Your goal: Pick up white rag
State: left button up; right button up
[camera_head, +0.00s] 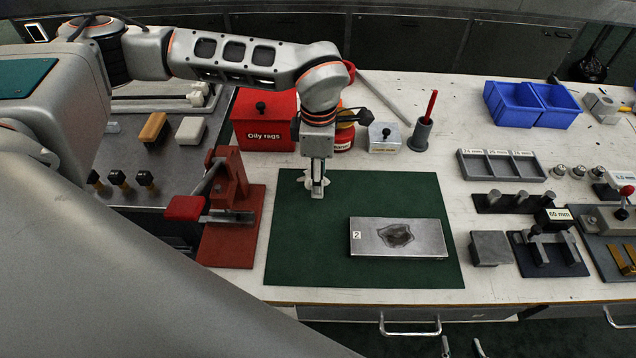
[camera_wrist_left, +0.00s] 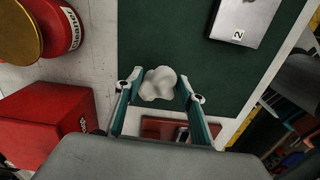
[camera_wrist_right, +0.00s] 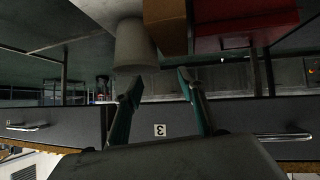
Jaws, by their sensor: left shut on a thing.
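The white rag (camera_head: 307,181) is a small crumpled lump at the upper left of the dark green mat (camera_head: 300,245). My left gripper (camera_head: 317,188) points down over the mat and is shut on the rag, which bulges out on both sides. In the left wrist view the rag (camera_wrist_left: 157,83) sits between the fingertips (camera_wrist_left: 160,86). I cannot tell whether the rag still touches the mat. My right gripper (camera_wrist_right: 163,85) shows only in its own wrist view, with fingers apart and nothing between them, in front of a drawer front marked 3.
A red "Oily rags" box (camera_head: 264,120) stands behind the mat, with a red cleaner tin (camera_head: 344,138) beside it. A red clamp stand (camera_head: 230,205) is left of the mat. A grey plate (camera_head: 430,236) marked 2, with a dark stain, lies on the mat. Blue bins (camera_head: 515,105) stand back right.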

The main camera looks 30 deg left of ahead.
pick_arm(q)
notch_tip(320, 180, up, 16)
jog(key=p, duration=0.1)
jog(key=shift+r, duration=0.1)
jog(key=shift+c, duration=0.3)
